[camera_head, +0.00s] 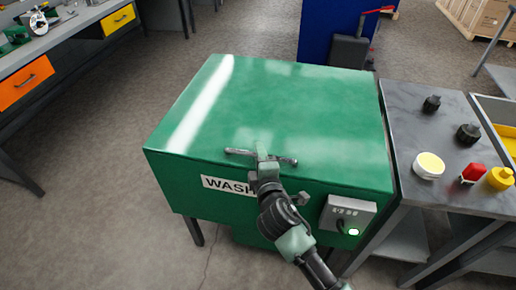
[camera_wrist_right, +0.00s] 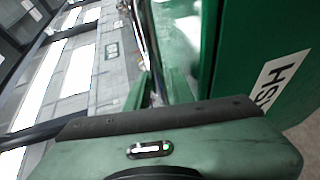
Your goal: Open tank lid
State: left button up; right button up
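The green wash tank (camera_head: 300,185) stands in the middle of the head view, with its lid (camera_head: 285,100) down flat on top. A metal bar handle (camera_head: 237,151) runs along the lid's front edge; it also shows as a shiny bar in the right wrist view (camera_wrist_right: 148,40). My right gripper (camera_head: 265,157) is at the middle of this handle, with its fingers (camera_wrist_right: 158,92) close on either side of the bar, and looks shut on it. The gripper hides part of the handle and of the "WASH" label (camera_head: 217,184). My left gripper is not in view.
A grey control box (camera_head: 347,213) with a green light sits on the tank's front right. A grey table (camera_head: 408,103) with black knobs, a red part and yellow parts adjoins the right side. A workbench (camera_head: 60,40) with drawers is at left. Floor between it and the tank is clear.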

jog(key=shift+w+a+f, duration=0.1)
jog(key=shift+w+f, duration=0.05)
jog(key=shift+w, duration=0.5)
jog(key=shift+w+f, duration=0.1)
jog(key=shift+w, duration=0.5)
grip_shut()
jog(key=shift+f, duration=0.1)
dwell(0.4)
